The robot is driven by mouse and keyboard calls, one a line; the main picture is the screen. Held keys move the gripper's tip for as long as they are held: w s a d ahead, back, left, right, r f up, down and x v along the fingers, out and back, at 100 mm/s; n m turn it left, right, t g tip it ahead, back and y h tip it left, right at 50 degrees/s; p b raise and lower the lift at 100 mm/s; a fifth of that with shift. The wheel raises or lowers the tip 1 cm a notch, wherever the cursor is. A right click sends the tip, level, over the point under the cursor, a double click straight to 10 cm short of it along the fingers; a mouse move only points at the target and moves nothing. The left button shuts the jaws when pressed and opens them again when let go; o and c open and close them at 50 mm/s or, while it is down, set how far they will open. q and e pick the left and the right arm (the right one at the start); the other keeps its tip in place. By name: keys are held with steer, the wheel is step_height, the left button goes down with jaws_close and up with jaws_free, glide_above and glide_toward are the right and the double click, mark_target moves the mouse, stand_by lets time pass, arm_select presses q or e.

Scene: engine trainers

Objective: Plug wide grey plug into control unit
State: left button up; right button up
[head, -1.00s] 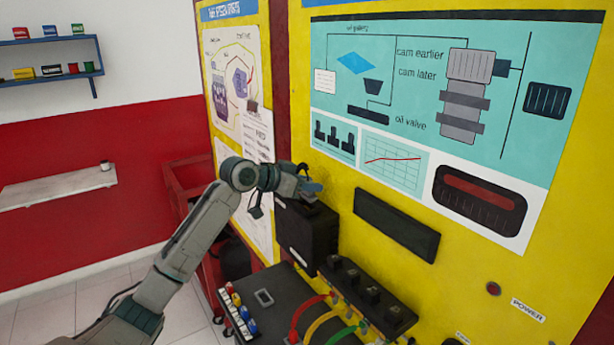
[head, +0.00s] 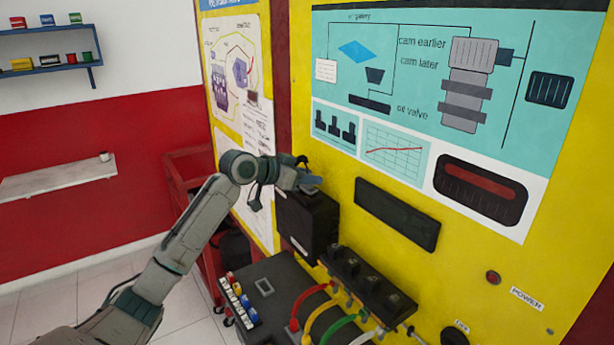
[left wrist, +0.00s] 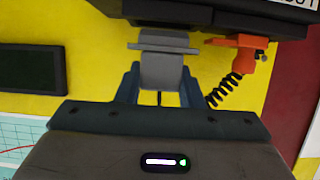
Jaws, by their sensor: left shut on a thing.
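The control unit (head: 307,222) is a black box on the yellow panel in the head view. Its dark underside or edge (left wrist: 215,20) fills the top of the left wrist view. My left gripper (head: 314,184) is at the top of the box. In the left wrist view my left gripper (left wrist: 160,85) is shut on the wide grey plug (left wrist: 162,66), with one finger on each side. The plug's wide flange faces the control unit, very close to it; I cannot tell whether they touch. My right gripper is not in view.
An orange connector (left wrist: 243,55) with a black coiled cable sits at the unit, right of the plug. Below the unit is a black bench (head: 265,285) with coloured cables (head: 320,315). A dark bar (head: 397,213) is on the panel to the right.

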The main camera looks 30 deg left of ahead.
arm_select(q)
steer(key=shift+f, duration=0.15)
steer(key=shift+f+b, duration=0.3)
steer(key=shift+f, duration=0.05)
stand_by(0.3)
steer(key=shift+f, duration=0.3)
steer(key=o, duration=0.8)
steer(key=shift+c, duration=0.2)
steer(key=shift+s+a+r, duration=0.3)
steer(key=shift+s+r, duration=0.05)
steer(key=shift+s, duration=0.15)
steer(key=v, duration=0.3)
steer(key=shift+s+r, duration=0.1)
steer(key=shift+r, duration=0.4)
